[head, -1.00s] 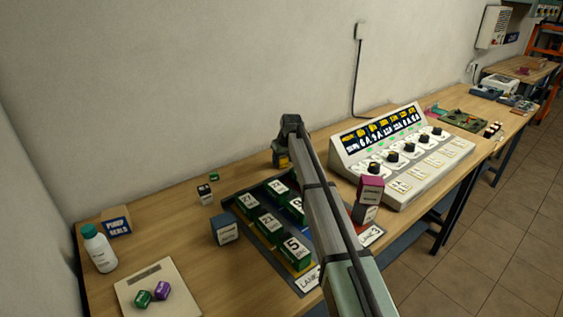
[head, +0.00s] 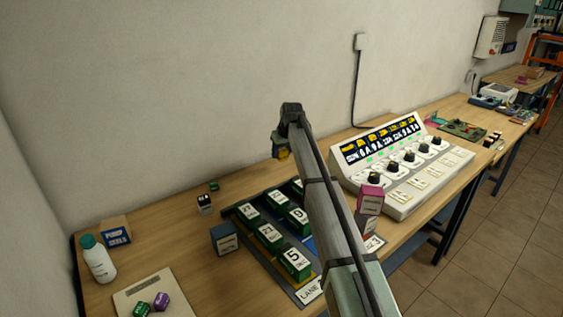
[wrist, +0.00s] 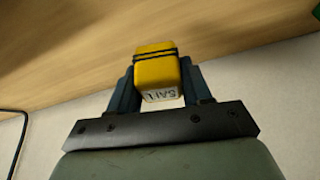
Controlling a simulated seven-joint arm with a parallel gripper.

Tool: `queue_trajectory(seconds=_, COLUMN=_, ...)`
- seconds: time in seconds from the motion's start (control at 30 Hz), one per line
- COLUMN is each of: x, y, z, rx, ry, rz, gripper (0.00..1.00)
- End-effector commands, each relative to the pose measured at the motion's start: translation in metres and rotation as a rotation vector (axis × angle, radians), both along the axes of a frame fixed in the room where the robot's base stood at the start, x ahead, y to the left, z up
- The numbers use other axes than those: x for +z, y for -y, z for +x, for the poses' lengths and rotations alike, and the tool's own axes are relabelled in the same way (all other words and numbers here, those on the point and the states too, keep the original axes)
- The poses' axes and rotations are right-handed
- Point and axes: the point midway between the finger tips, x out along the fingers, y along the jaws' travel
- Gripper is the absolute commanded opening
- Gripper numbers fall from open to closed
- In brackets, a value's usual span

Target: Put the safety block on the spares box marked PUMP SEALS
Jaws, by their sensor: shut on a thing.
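My gripper (wrist: 160,92) is shut on the safety block (wrist: 157,72), a yellow block with dark bands and partly visible lettering. In the head view the safety block (head: 283,154) shows as a small yellow patch at the end of my arm, mostly hidden by my gripper (head: 281,146). It is held above the table, near the wall. The spares box (head: 116,231) marked PUMP SEALS is brown with a blue label. It stands at the far left of the table, well apart from my gripper, behind a white bottle.
The white bottle (head: 98,262) with a green cap stands close to the spares box. A blue box (head: 224,239), a small dark-and-white block (head: 205,205) and a green block (head: 213,186) stand between. A control console (head: 400,160) is at right.

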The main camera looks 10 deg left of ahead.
Motion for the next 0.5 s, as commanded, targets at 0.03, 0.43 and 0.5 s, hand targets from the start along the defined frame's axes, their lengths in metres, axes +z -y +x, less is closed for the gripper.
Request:
queue_trajectory(seconds=0.03, x=0.007, y=0.000, z=0.001, rx=0.000, ry=0.001, rz=0.000, gripper=0.17)
queue_trajectory(seconds=0.43, x=0.022, y=-0.010, z=-0.003, rx=0.011, ry=0.000, rz=0.000, gripper=0.17)
queue_trajectory(seconds=0.5, x=0.022, y=-0.023, z=-0.008, rx=0.026, ry=0.000, rz=0.000, gripper=0.17)
